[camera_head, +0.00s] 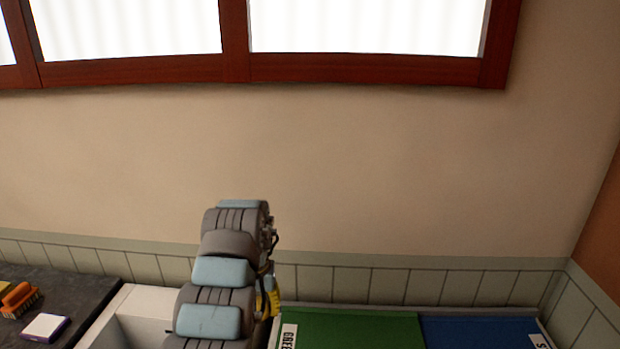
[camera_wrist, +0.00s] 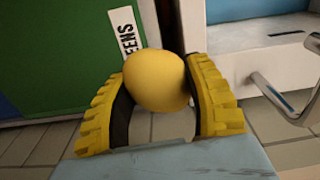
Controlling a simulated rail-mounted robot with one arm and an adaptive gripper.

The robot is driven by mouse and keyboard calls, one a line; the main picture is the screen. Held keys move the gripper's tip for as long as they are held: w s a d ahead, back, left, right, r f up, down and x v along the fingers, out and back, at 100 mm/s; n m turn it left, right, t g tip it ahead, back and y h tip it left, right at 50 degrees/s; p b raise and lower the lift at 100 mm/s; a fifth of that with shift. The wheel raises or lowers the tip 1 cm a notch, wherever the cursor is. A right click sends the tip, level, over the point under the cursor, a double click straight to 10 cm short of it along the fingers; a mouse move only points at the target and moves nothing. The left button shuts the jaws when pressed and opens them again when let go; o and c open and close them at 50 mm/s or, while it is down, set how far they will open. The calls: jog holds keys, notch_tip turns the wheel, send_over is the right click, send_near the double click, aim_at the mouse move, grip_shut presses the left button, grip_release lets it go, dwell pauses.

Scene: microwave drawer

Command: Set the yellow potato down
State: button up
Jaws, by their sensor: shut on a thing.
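The yellow potato (camera_wrist: 157,80) is a smooth, rounded yellow thing in the middle of the wrist view. My gripper (camera_wrist: 160,92) has yellow ribbed fingers with dark inner pads, one on each side of the potato, and is shut on it. The potato hides part of a white label behind it. In the head view my arm blocks the sight of the potato, and only a bit of yellow of my gripper (camera_head: 268,295) shows at the arm's right edge.
A green bin (camera_head: 350,330) with a white label and a blue bin (camera_head: 475,332) stand at the lower right. A white cabinet (camera_head: 140,308) and a dark counter (camera_head: 55,290) with a brush (camera_head: 20,298) and a small box (camera_head: 45,327) are at left. A metal handle (camera_wrist: 285,105) shows at right.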

jog(key=d+f+b, duration=0.2)
jog(key=d+f, duration=0.1)
jog(key=d, duration=0.8)
notch_tip(320, 180, up, 37)
jog(key=s+p, duration=0.1)
jog(key=p, duration=3.6)
jog(key=shift+d, duration=0.4)
jog(key=s+a+f+m+b, duration=0.1)
jog(key=a+f+b, duration=0.55)
jog(key=f, duration=0.45)
jog(key=s+a+f+m+b, duration=0.1)
jog(key=a+f+b, duration=0.55)
jog(key=f, duration=0.45)
jog(key=s+a+f+b, duration=0.2)
jog(key=a+f+b, duration=0.5)
jog(key=f, duration=0.4)
jog(key=s+a+f+m+b, duration=0.1)
jog(key=s+a+f+b, duration=0.4)
jog(key=f, duration=0.6)
jog(key=s+a+f+m+b, duration=0.1)
jog(key=s+a+f+b, duration=0.4)
jog(key=f, duration=0.6)
jog(key=s+a+f+m+b, duration=0.1)
jog(key=s+a+f+b, duration=0.4)
jog(key=f, duration=0.6)
jog(key=shift+a+f+m+b, duration=0.4)
jog(key=shift+a+b, duration=0.55)
jog(key=shift+a, duration=0.15)
